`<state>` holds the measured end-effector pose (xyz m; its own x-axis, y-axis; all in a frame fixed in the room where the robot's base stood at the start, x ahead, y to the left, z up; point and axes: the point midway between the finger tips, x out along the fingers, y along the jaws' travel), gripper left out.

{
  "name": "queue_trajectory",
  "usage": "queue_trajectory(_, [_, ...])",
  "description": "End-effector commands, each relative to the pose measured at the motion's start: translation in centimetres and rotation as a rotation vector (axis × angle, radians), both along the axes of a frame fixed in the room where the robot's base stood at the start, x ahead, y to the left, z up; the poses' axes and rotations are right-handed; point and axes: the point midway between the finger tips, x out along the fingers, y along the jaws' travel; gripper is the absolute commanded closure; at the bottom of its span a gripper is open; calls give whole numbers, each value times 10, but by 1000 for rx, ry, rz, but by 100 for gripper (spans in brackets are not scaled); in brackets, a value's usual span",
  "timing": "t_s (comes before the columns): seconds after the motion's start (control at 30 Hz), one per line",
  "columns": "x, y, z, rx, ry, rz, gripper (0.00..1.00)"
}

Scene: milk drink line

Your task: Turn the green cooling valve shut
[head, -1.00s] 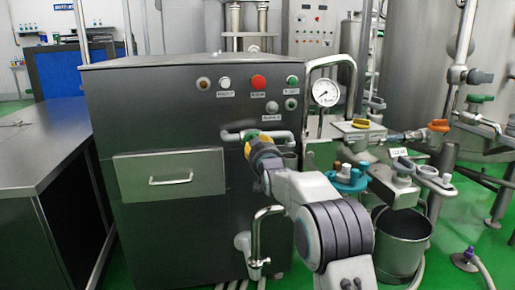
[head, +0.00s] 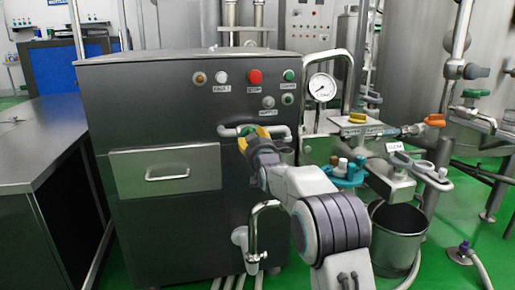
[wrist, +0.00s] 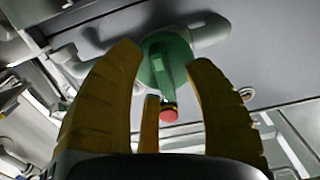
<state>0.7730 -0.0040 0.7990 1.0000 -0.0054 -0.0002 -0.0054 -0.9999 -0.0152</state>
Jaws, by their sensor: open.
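The green cooling valve (wrist: 164,60) sits on a grey pipe on the front of the dark metal cabinet. In the wrist view its green handle bar points down between my fingers. A red round piece (wrist: 168,114) shows just below the handle. In the head view only a little of the green valve (head: 248,130) shows, the rest hidden by my gripper. My gripper (wrist: 172,72) is open, with yellow fingers on either side of the handle. I see gaps between handle and fingers; contact is not clear. My gripper also shows in the head view (head: 252,137).
The cabinet (head: 120,110) carries several buttons and a drawer. A pressure gauge (head: 321,88) stands right of the valve. Blue (head: 346,172), yellow (head: 357,117) and orange (head: 435,120) handles are further right. A metal bucket (head: 397,230) stands on the floor. A steel bench (head: 40,150) is at left.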

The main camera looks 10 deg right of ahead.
Motion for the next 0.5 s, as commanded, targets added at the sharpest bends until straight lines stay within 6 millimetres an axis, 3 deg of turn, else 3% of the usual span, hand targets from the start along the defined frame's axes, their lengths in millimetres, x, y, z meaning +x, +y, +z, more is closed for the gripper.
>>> queue_trajectory(0.5, [-58,1,1,0,0,1,54])
